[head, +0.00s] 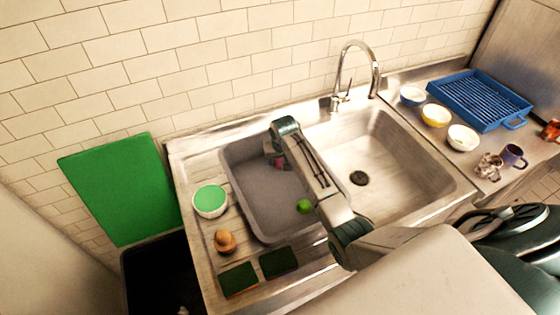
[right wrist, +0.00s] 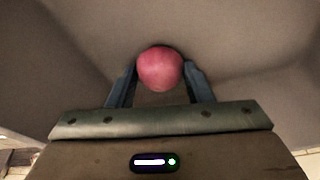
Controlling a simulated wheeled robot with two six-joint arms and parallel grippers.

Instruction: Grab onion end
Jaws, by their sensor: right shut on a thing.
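The onion end (right wrist: 160,69) looks like a rounded pinkish-red piece in the right wrist view. My right gripper (right wrist: 161,82) is shut on it, with a dark finger on either side. In the head view the right gripper (head: 275,156) reaches down into the left part of the grey basin (head: 262,195), near its back wall. A small pinkish piece (head: 279,164) shows at the fingers there; the arm covers part of the basin. I cannot tell whether the onion end touches the basin floor. My left gripper is not in view.
A green round thing (head: 304,206) lies in the basin. A white bowl with green inside (head: 210,213), a brown item (head: 225,242) and two dark green pads stand left and in front. The steel sink (head: 400,165) at right is empty. A tap (head: 345,75) rises behind.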

